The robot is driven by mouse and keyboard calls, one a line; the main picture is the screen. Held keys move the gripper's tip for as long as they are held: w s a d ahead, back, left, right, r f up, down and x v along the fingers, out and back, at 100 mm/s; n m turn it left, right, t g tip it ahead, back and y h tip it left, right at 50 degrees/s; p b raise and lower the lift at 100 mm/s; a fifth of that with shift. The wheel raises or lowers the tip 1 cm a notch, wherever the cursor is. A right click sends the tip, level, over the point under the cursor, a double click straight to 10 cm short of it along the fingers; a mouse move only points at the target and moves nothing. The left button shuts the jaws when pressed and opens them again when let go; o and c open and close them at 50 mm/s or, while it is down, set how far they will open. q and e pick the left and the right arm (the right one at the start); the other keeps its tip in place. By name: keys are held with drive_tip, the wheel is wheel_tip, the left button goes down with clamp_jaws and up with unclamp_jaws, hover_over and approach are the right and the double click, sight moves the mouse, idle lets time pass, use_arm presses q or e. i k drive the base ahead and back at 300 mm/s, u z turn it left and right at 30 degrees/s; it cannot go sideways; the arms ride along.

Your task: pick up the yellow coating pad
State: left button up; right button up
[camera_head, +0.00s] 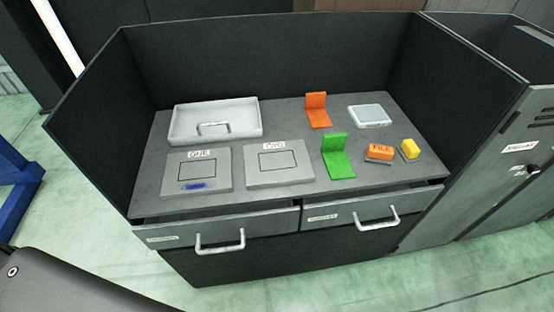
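The yellow coating pad (410,149) sits on the grey worktop near its right front corner. A pale strip shows along its left side. It stands just right of an orange block with dark lettering (379,152), with a small gap between them. Nothing holds the pad. Neither of my grippers is in view.
The worktop (292,143) has dark walls at back and sides. It also holds a green bracket (337,157), an orange bracket (317,110), a white scale-like device (369,116), a white tray (180,122) and two labelled plates (196,180). Two handled drawers (365,212) are below.

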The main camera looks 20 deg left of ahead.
sight(409, 150)
drive_tip(key=u, duration=2.05)
drive_tip(key=k, duration=0.65)
drive_tip(key=z, duration=1.2)
